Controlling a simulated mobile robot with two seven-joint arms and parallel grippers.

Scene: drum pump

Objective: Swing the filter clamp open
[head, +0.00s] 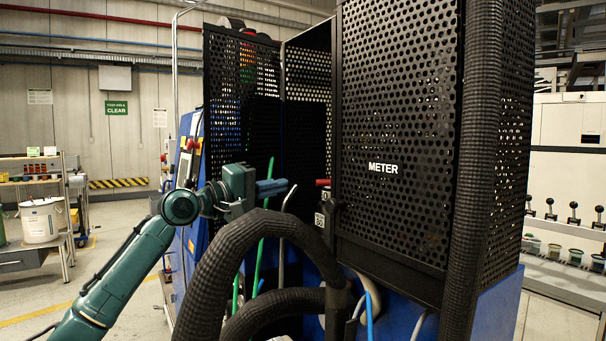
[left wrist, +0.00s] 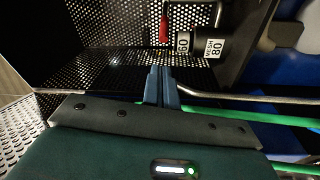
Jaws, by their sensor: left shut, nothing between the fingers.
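The clamp's red handle (head: 323,183) shows in the head view at the left edge of the meter cage. In the left wrist view the red handle (left wrist: 163,30) hangs from a thin bent metal bar at the top. Beside it are two labelled filter parts, one marked 60 (left wrist: 183,42) and one marked MESH 80 (left wrist: 213,48). My left gripper (head: 281,186) has its blue fingers together and empty, pointing at the handle with a gap between. In the left wrist view the fingertips (left wrist: 160,68) lie below the handle. My right gripper is not in view.
A black perforated cage marked METER (head: 400,130) stands right of the handle. Thick black hoses (head: 235,255) arch below my left gripper. A bent metal rod and green tubes (head: 262,225) run close to the fingers. Another perforated panel (head: 238,110) stands behind.

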